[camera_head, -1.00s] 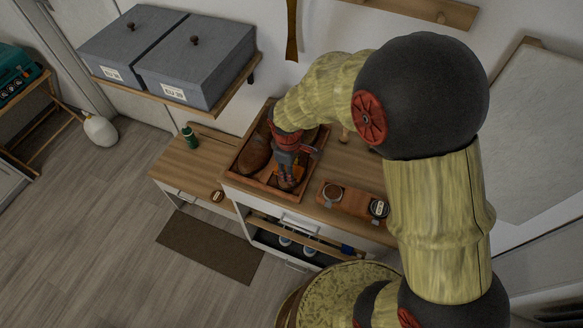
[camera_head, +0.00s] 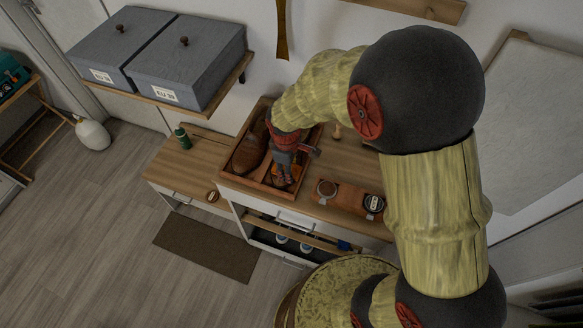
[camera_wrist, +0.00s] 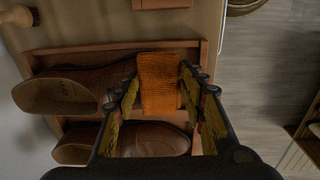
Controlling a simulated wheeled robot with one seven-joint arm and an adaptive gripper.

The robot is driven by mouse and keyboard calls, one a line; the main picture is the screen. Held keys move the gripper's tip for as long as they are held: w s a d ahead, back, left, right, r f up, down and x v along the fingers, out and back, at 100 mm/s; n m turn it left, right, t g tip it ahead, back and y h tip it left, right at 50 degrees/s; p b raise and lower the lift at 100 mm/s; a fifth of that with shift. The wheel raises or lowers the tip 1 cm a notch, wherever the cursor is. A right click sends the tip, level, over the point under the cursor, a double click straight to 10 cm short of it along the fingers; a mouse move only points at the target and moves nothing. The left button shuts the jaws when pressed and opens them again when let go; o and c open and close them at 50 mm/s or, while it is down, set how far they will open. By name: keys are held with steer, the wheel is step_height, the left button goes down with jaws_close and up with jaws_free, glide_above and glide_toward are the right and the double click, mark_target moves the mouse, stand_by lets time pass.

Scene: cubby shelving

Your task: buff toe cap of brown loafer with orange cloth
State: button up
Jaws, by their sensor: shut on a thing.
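Two brown loafers lie side by side in a wooden tray (camera_head: 228,178) on the cabinet top. One loafer (camera_head: 250,152) shows left of my gripper (camera_head: 283,180); the other is mostly covered by it. In the wrist view, the upper loafer (camera_wrist: 85,86) points its toe right, and the second loafer (camera_wrist: 155,141) lies below it, partly behind a finger. My gripper (camera_wrist: 158,70) is shut on the orange cloth (camera_wrist: 160,92), which sits between the fingers at the upper loafer's toe end. Whether the cloth touches the leather is unclear.
A wooden holder (camera_head: 350,197) with two round tins stands right of the tray. A green bottle (camera_head: 183,138) stands on the lower bench at left. Grey boxes (camera_head: 190,60) sit on a wall shelf above. A brush (camera_wrist: 18,16) shows beside the tray.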

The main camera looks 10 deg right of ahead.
steer(key=shift+w+a+f, duration=0.1)
steer(key=shift+w+a, duration=0.4)
steer(key=shift+a, duration=0.25)
steer(key=shift+w+a, duration=0.5)
steer(key=shift+a, duration=0.2)
steer(key=shift+s+d+p, duration=0.3)
steer(key=shift+s+d, duration=0.3)
steer(key=shift+d, duration=0.3)
steer(key=shift+s+d+p, duration=0.25)
steer(key=shift+s+d, duration=0.35)
steer(key=shift+d, duration=0.3)
steer(key=shift+w+a, duration=0.1)
steer(key=shift+a, duration=0.05)
steer(key=shift+w+a, duration=0.55)
steer(key=shift+a, duration=0.3)
steer(key=shift+w+a, duration=0.55)
steer(key=shift+a, duration=0.25)
steer(key=shift+s+d, duration=0.1)
steer(key=shift+d, duration=0.05)
steer(key=shift+s+d+f+p, duration=0.1)
steer(key=shift+s+d+p, duration=0.15)
steer(key=shift+s+d, duration=0.5)
steer(key=shift+s+d+p, duration=0.25)
steer(key=shift+s+d, duration=0.15)
steer(key=shift+d, duration=0.5)
